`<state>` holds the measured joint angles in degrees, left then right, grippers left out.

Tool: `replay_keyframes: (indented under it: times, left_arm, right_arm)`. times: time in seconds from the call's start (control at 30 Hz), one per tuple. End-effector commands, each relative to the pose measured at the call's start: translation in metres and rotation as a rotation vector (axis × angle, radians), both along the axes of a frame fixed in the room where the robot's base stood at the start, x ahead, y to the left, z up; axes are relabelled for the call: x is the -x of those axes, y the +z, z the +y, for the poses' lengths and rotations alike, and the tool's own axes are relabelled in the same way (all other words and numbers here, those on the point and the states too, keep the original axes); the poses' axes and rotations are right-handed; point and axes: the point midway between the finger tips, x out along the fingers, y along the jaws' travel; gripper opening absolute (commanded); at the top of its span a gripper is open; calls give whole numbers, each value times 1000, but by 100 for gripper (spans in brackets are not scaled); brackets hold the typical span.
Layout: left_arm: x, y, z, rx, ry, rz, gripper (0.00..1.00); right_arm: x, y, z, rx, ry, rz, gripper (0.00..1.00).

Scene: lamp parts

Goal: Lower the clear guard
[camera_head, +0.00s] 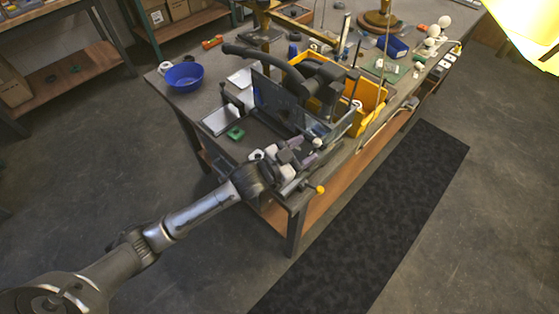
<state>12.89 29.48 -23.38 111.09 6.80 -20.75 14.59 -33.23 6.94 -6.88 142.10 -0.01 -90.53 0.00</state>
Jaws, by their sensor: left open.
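The clear guard (272,102) is a see-through panel with a dark frame. It stands raised, close to upright, on the fixture at the table's near corner. A dark machine head with a curved arm (262,55) is behind and partly over it. My left gripper (299,155) is open at the front right of the fixture, below and in front of the panel. Its fingers overlap the fixture parts, so I cannot tell whether they touch anything. A white knob (317,142) is close to the fingers. My right gripper is not in view.
A yellow bin (372,101) stands behind the fixture. A blue bowl (184,76) is at the table's left edge, and a green piece (236,133) lies left of the fixture. A yellow knob (320,189) sticks out at the front. The floor around is clear.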

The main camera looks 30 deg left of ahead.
Motion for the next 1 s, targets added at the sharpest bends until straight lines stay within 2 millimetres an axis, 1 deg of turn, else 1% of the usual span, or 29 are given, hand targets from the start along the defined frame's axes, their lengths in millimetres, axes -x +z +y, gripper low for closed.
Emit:
replay_keyframes:
  times: [0.03, 0.2, 0.4, 0.63, 1.0]
  left_arm:
    - [11, 1, 4, -1, 0, 3, 53]
    - [41, 1, 16, -1, -1, 2, 53]
    - [67, 0, 27, 0, -1, 1, 53]
    - [82, 0, 34, -1, 0, 1, 53]
    - [86, 1, 35, -1, 0, -1, 53]
  right_arm:
    - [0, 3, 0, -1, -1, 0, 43]
    - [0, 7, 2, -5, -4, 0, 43]
    - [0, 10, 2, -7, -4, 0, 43]
    - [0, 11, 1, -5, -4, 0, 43]
    - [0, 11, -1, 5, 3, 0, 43]
